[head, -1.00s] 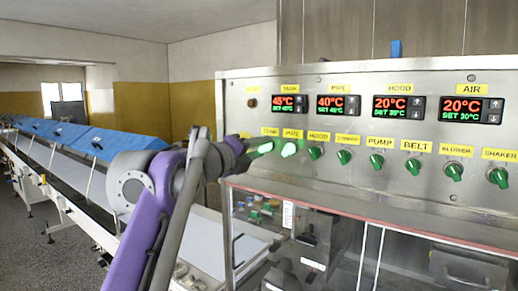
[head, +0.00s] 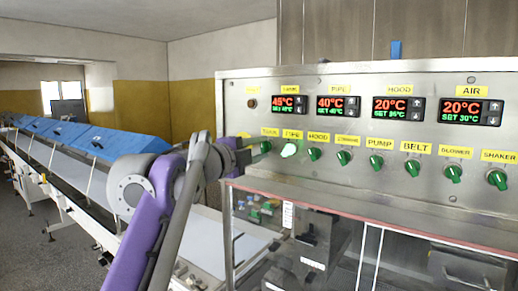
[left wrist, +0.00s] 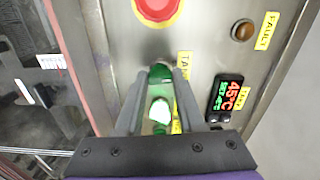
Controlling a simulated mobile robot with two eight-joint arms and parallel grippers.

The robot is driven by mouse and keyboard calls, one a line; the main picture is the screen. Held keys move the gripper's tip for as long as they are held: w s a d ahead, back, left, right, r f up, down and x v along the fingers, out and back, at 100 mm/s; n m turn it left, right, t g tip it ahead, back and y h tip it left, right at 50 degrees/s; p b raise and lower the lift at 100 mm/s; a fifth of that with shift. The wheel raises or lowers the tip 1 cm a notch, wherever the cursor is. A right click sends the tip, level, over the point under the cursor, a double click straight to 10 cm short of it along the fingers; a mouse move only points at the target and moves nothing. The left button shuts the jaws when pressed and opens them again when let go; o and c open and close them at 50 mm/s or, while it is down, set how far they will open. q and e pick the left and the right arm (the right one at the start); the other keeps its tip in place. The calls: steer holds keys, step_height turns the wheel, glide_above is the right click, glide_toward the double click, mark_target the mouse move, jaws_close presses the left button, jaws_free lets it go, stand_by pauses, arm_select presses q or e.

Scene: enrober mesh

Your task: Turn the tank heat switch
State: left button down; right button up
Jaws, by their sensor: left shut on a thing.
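The tank heat switch (head: 265,147) is a green knob at the left end of the row on the steel panel. It looks dark green, and its label reads TANK. In the left wrist view the switch (left wrist: 160,73) lies between the tips of my left gripper (left wrist: 160,78), which is shut on it. In the head view my left gripper (head: 248,152) reaches it from the left. The pipe switch (head: 289,150) beside it glows bright; it also shows glowing in the left wrist view (left wrist: 160,110). My right gripper is not in view.
More green knobs, such as the hood switch (head: 314,154), continue to the right. Temperature displays (head: 289,104) sit above. A red button (left wrist: 157,8) and an amber fault lamp (left wrist: 243,31) are close by. A glazed cabinet (head: 300,235) stands below; a long conveyor (head: 60,165) runs left.

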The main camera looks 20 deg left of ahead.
arm_select(q)
steer(key=n, duration=0.4)
steer(key=shift+n, duration=0.4)
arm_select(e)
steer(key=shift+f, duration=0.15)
arm_select(q)
steer(key=c, duration=0.5)
jaws_free()
steer(key=shift+s+a+f, duration=0.1)
steer(key=shift+s+a, duration=0.1)
steer(key=shift+s, duration=0.3)
steer(key=b+v, duration=0.2)
steer(key=v, duration=0.8)
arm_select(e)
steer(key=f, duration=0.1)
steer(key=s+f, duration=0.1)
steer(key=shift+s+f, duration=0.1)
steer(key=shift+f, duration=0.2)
